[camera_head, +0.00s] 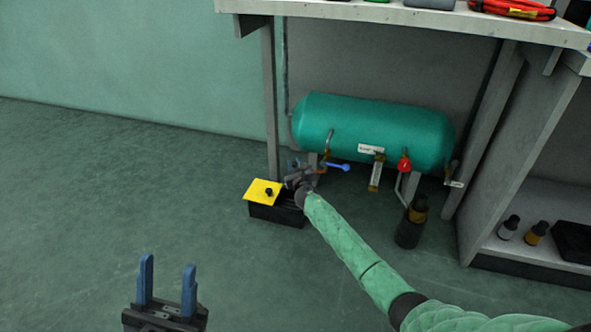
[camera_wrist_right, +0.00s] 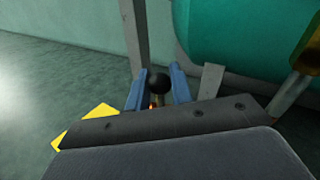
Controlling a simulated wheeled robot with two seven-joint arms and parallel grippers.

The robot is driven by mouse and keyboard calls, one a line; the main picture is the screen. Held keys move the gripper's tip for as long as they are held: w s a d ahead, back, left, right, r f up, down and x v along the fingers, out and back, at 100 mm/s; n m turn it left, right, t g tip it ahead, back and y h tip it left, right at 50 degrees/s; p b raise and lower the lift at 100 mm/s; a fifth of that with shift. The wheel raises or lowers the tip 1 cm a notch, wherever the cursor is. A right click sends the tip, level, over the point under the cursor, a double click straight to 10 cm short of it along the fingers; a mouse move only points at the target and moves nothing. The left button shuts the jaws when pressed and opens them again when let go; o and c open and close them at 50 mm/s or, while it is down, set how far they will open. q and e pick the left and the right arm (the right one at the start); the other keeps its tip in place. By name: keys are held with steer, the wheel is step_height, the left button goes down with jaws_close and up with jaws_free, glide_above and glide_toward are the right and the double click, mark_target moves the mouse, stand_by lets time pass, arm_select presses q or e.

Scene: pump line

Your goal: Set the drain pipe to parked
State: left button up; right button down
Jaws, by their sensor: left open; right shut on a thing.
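A teal tank (camera_head: 372,130) lies under the bench with several fittings and pipes on its front. My right gripper (camera_head: 303,170) is at the tank's lower left end. In the right wrist view its blue fingers (camera_wrist_right: 158,90) are shut on a black ball knob (camera_wrist_right: 159,83), with a bit of orange below it. Which pipe the knob belongs to is hidden by the gripper. A thin bent pipe (camera_head: 329,142) with a brass part stands just right of the gripper, by a blue lever (camera_head: 338,167). My left gripper (camera_head: 167,290) is open and empty over the floor.
A black box (camera_head: 277,214) with a yellow lid (camera_head: 263,192) sits on the floor below my right gripper. Bench legs (camera_head: 270,100) flank the tank. The left floor is clear.

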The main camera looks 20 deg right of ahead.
steer(key=shift+w+d+m+g+h, duration=0.3)
steer(key=shift+w+m+h, duration=0.35)
steer(key=shift+h, duration=0.4)
steer(key=shift+w+d+m+g+h, duration=0.3)
steer(key=shift+w+m+h, duration=0.4)
steer(key=shift+h, duration=0.4)
steer(key=shift+w+d+m+g+h, duration=0.25)
steer(key=shift+w+m+h, duration=0.4)
steer(key=shift+h, duration=0.4)
steer(key=shift+d, duration=0.1)
steer(key=c, duration=1.3)
jaws_free()
